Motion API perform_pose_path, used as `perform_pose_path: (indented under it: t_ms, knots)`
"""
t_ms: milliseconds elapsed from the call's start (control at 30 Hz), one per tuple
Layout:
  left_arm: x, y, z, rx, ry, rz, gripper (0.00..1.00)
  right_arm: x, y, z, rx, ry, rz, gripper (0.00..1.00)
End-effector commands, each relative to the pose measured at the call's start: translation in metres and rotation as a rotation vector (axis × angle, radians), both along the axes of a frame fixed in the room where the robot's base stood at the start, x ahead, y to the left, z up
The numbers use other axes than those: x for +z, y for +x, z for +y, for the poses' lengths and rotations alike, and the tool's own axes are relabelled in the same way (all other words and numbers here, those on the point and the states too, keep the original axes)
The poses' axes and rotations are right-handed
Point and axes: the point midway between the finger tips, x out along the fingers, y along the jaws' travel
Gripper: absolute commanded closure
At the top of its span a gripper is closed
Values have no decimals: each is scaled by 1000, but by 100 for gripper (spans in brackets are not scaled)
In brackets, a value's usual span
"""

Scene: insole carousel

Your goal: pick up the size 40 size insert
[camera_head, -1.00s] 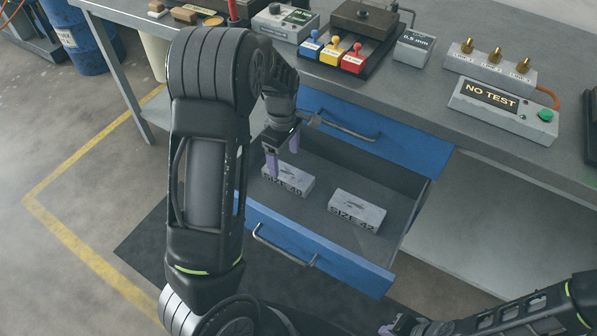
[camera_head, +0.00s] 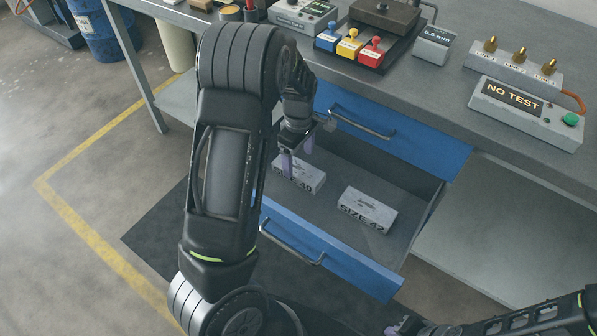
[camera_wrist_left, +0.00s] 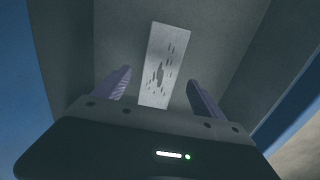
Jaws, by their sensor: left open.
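The size 40 insert (camera_head: 303,176) is a grey block with "SIZE 40" on its front. It lies in the open drawer (camera_head: 330,243), partly hidden by my left gripper. My left gripper (camera_head: 297,160) is open and just above the block's left end. In the left wrist view the open fingers (camera_wrist_left: 160,92) have the block (camera_wrist_left: 166,62) between their lines, its near end reaching between the fingertips; contact cannot be told. The size 42 insert (camera_head: 368,209) lies to its right in the same drawer. A part of my right arm shows at the bottom right (camera_head: 410,325); its jaws are unclear.
The drawer's blue front has a metal handle (camera_head: 290,245). A closed blue drawer (camera_head: 395,130) is above it.

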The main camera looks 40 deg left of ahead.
Motion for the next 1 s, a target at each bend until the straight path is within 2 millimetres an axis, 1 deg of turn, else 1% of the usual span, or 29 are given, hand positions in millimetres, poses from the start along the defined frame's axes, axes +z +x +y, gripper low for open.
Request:
perform_pose_path:
  t_ms: [167, 267, 400, 500, 600, 1000]
  knots:
    - [-5, 0, 0, 0, 0, 0, 20, -1, 0, 0, 0, 0, 0, 80]
    - [-17, -1, 0, 1, 0, 3, 20, -4, 0, 0, 0, 0, 0, 80]
    - [-39, -1, 0, 1, 0, 3, 20, -9, 0, 0, 0, 0, 0, 80]
    - [-49, -1, 1, 2, 1, 1, 20, -10, 0, 0, 0, 0, 0, 80]
    - [-52, -1, 0, 1, 1, 0, 20, -10, 0, 0, 0, 0, 0, 80]
    - [-52, -1, 0, 1, 1, 0, 20, -10, 0, 0, 0, 0, 0, 80]
